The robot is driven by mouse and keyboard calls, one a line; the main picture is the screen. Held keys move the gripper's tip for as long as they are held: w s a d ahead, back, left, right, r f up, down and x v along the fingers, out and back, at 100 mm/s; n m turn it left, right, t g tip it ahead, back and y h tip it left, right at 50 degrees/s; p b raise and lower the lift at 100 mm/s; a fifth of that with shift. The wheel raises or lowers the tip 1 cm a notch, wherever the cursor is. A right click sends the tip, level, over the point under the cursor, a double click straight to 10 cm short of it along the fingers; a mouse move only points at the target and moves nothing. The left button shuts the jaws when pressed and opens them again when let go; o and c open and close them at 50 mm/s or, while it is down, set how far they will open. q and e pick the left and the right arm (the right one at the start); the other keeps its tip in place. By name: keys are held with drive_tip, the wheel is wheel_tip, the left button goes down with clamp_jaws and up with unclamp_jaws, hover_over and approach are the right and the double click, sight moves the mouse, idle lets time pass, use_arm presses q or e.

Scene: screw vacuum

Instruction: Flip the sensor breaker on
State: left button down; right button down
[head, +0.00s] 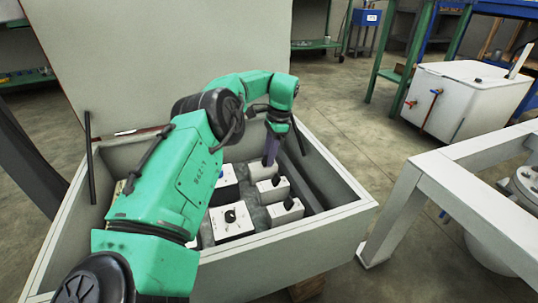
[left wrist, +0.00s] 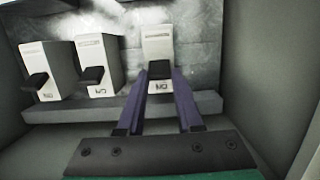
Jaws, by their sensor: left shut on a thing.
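An open grey box (head: 330,228) holds a row of white breakers with black switches. My left gripper (head: 270,158) reaches down into the box at the far breaker (head: 258,172) of the right-hand row. In the left wrist view, this is the right-hand breaker (left wrist: 158,48), beside the box wall. The purple fingers of my left gripper (left wrist: 160,80) are on either side of its black switch (left wrist: 160,69) and shut on it. I cannot read the labels, so which breaker is the sensor one is unclear. My right gripper is out of view.
The near breakers (head: 285,212) of the row also show in the left wrist view (left wrist: 98,65). A white dial unit (head: 231,222) stands to their left. The raised lid (head: 150,60) is behind, and a white frame (head: 440,185) stands at right.

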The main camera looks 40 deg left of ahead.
use_arm(q)
drive_tip(key=c, duration=0.6)
unclamp_jaws()
drive_tip(key=shift+o, duration=0.2)
